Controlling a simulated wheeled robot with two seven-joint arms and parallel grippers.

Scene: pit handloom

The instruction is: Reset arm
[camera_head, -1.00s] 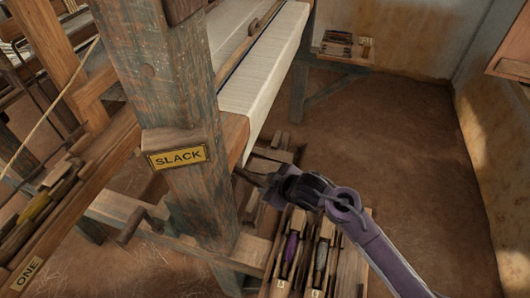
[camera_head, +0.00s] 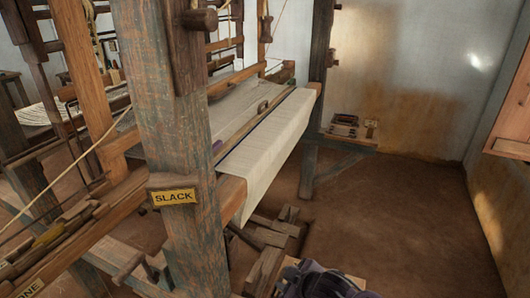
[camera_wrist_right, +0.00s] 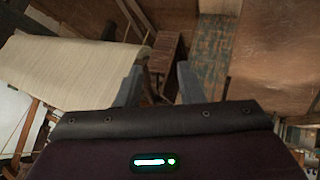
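My right arm (camera_head: 315,282) shows as a dark purple piece at the bottom edge of the head view, right of the loom's front post. Its fingertips cannot be made out there. In the right wrist view my right gripper (camera_wrist_right: 158,85) has two grey fingers standing apart, with no object held between them. Woodwork shows behind the gap. The pale cloth (camera_wrist_right: 70,72) of the loom lies to the left in that view, and a worn wooden post (camera_wrist_right: 208,50) to the right. My left gripper is not in view.
The loom's thick post (camera_head: 175,120) with a yellow SLACK label (camera_head: 174,197) stands left of centre. White cloth (camera_head: 265,150) stretches behind it. Wooden treadles or blocks (camera_head: 270,232) lie below. A low bench (camera_head: 348,138) stands at the back. The earthen floor (camera_head: 405,215) at right is open.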

